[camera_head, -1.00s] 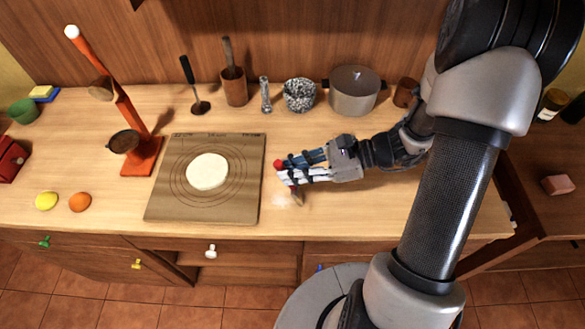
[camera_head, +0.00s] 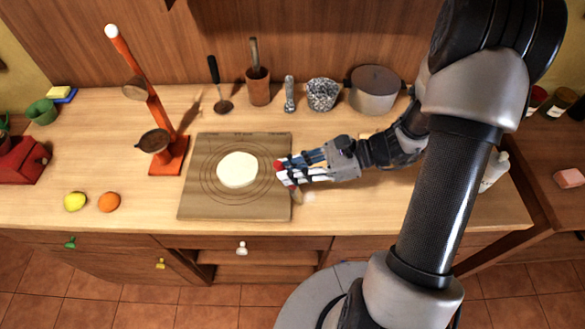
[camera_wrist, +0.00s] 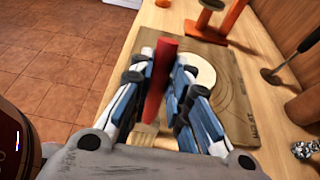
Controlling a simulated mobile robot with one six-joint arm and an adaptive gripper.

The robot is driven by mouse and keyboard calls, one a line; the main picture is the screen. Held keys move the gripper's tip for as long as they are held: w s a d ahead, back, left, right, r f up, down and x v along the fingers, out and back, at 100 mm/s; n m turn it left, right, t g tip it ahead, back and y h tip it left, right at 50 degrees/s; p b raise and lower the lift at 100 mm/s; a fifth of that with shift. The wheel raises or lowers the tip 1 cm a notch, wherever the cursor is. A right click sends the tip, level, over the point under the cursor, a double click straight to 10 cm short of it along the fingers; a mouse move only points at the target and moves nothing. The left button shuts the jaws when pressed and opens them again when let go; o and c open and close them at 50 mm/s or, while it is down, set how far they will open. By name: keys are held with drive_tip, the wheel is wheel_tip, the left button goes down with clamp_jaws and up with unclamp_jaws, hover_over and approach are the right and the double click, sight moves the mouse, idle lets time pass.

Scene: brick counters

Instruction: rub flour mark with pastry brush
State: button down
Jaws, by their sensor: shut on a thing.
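My gripper (camera_head: 284,172) is shut on the pastry brush, whose red handle (camera_wrist: 160,78) stands up between the fingers in the wrist view. In the head view the red handle end (camera_head: 279,166) shows at the fingertips, over the right edge of the pastry board. The brush's lower end (camera_head: 297,196) points down beside that edge; I cannot tell whether it touches the counter. The flour mark (camera_head: 311,196) is a faint pale patch on the wood just right of the brush's lower end. I cannot make the mark out in the wrist view.
The board (camera_head: 205,204) holds a round of dough (camera_head: 238,170). An orange stand (camera_head: 168,160) is left of it, with a lemon (camera_head: 75,202) and an orange (camera_head: 109,202) in front. A pot (camera_head: 375,90) and utensils line the back. The counter's front edge is close.

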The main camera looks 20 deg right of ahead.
sight(282, 164)
wheel_tip(282, 164, up, 2)
drive_tip(key=shift+w+r+p, duration=0.1)
drive_tip(key=shift+r+p, duration=0.1)
drive_tip(key=shift+p, duration=0.2)
drive_tip(key=shift+s+d+r+p, duration=0.2)
drive_tip(key=shift+d+r+p, duration=0.05)
drive_tip(key=shift+r+p, duration=0.5)
drive_tip(key=shift+w+a+r+p, duration=0.1)
drive_tip(key=shift+r+p, duration=0.5)
drive_tip(key=shift+r, duration=0.1)
wheel_tip(282, 164, up, 3)
drive_tip(key=shift+f+p, duration=0.1)
drive_tip(key=shift+p, duration=1.15)
